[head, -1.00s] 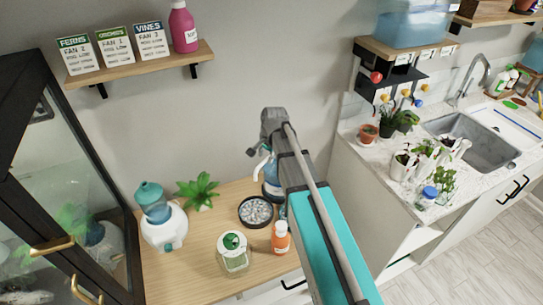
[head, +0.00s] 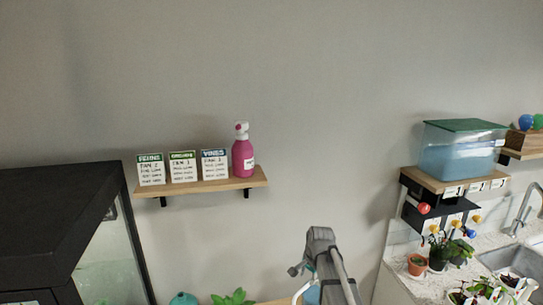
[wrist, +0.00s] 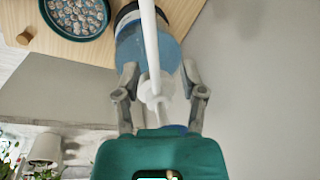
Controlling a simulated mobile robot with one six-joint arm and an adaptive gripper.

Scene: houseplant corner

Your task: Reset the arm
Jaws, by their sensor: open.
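My arm (head: 325,265) rises from the bottom edge of the head view, in front of the bare wall. Its fingertips are not clear there. In the wrist view my gripper (wrist: 160,78) is open, with one grey finger on each side of a white pump spout (wrist: 150,45). The spout belongs to a blue see-through bottle (wrist: 166,55) on the wooden tabletop (wrist: 98,50). I cannot tell whether the fingers touch it. A bit of blue beside the arm in the head view is mostly cut off.
A dark tray of pebbles (wrist: 75,12) is near the bottle. A wall shelf (head: 210,185) holds three cards and a pink spray bottle (head: 242,155). A black-framed cabinet (head: 60,220) is at left. A blue tank (head: 460,150) and potted plants (head: 440,250) are at right.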

